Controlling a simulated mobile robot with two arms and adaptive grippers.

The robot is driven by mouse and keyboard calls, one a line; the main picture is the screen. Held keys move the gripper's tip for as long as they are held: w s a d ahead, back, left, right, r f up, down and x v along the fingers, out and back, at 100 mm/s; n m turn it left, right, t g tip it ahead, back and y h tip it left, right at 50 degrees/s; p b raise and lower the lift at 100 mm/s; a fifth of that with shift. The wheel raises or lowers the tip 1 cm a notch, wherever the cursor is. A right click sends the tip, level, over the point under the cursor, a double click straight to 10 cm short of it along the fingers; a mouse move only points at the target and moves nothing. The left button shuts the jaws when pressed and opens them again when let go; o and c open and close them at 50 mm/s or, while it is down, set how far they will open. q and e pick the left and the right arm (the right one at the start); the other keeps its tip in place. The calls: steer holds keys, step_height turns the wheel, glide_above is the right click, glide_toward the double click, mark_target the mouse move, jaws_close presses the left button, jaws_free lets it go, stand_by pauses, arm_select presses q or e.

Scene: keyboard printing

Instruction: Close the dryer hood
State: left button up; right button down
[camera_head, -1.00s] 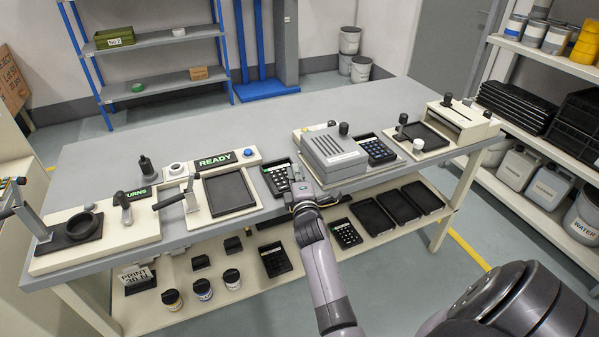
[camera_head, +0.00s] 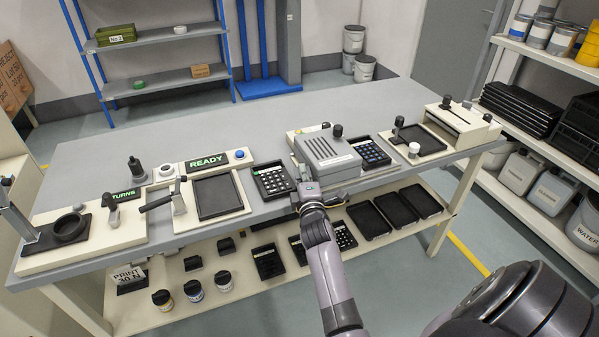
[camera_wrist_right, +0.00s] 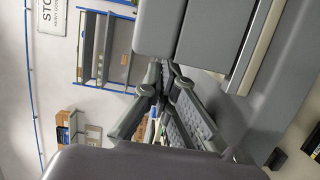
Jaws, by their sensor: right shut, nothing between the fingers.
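The dryer hood (camera_head: 328,152) is a grey vented box on a cream base at the table's front middle, with a dark knob (camera_head: 338,131) at its right rear. A black keyboard with blue keys (camera_head: 370,153) lies uncovered to its right. My right gripper (camera_head: 304,180) is shut and empty at the hood's front left corner; whether it touches is unclear. In the right wrist view its closed fingers (camera_wrist_right: 165,78) are beside a large grey body, apparently the hood (camera_wrist_right: 190,35). My left gripper is not in view.
Another keyboard (camera_head: 271,180) lies just left of the gripper, beside a black tray (camera_head: 218,195) on a cream stand. A lit READY sign (camera_head: 208,161) stands behind that tray. A cream station (camera_head: 460,120) is at the table's right end. The table's rear is clear.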

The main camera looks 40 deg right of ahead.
mark_target(349, 159)
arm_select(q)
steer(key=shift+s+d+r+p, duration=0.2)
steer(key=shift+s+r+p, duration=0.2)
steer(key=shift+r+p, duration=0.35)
arm_select(e)
steer(key=s+d, duration=0.1)
steer(key=d, duration=0.3)
steer(key=s+d, duration=0.1)
steer(key=d, duration=0.4)
steer(key=s+d, duration=0.1)
steer(key=d, duration=0.4)
steer(key=shift+s+d, duration=0.2)
steer(key=shift+s, duration=0.1)
steer(key=shift+r, duration=0.1)
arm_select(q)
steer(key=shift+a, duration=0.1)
